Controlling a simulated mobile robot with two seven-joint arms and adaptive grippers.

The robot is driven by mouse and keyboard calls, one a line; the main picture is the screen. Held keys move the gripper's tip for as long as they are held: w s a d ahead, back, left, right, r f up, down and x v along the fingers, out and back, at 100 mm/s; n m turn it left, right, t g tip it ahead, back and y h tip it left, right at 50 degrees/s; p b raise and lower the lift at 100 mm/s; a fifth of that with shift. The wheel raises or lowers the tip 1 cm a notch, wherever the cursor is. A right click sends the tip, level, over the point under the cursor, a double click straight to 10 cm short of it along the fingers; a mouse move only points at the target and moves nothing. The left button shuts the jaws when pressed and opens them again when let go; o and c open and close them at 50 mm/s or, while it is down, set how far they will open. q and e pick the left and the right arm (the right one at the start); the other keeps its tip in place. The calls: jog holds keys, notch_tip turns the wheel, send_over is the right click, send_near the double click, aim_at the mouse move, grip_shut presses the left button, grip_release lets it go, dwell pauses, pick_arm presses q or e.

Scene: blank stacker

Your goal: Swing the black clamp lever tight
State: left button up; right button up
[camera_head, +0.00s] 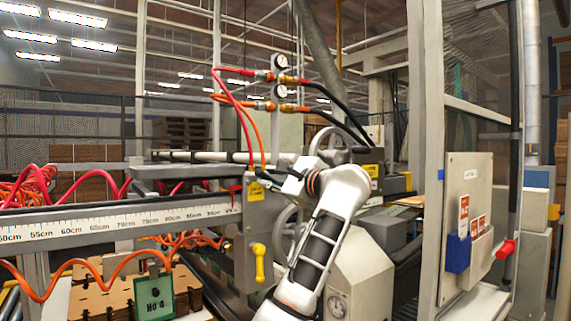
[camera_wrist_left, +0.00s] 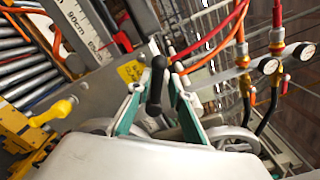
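The black clamp lever (camera_wrist_left: 155,83) stands near the middle of the left wrist view, with a rounded knob at its upper end. My left gripper (camera_wrist_left: 157,86) has its two grey and teal fingers apart, one on each side of the lever, with visible gaps between lever and fingers. I cannot tell how deep the lever sits between them. In the head view my left gripper (camera_head: 279,184) is beside the grey bracket (camera_head: 252,225) at the end of the ruler rail. The lever is hard to make out there. My right gripper is not in view.
A ruler rail (camera_head: 120,219) runs in from the left. Red and orange hoses (camera_head: 240,115) hang from gauges (camera_head: 280,75) above. A handwheel (camera_head: 284,235) is close to my arm. A green tag (camera_head: 153,298) stands lower left.

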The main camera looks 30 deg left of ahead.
pick_arm(q)
jog(key=w+d+r+m+p, duration=0.2)
jog(key=w+m+p, duration=0.2)
jog(key=m, duration=0.7)
jog(key=v, duration=0.8)
jog(key=shift+d, duration=0.3)
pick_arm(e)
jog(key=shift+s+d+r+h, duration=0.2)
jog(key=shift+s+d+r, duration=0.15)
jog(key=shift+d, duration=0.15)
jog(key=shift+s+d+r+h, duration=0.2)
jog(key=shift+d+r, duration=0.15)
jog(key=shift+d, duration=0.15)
pick_arm(q)
jog(key=shift+s, duration=0.15)
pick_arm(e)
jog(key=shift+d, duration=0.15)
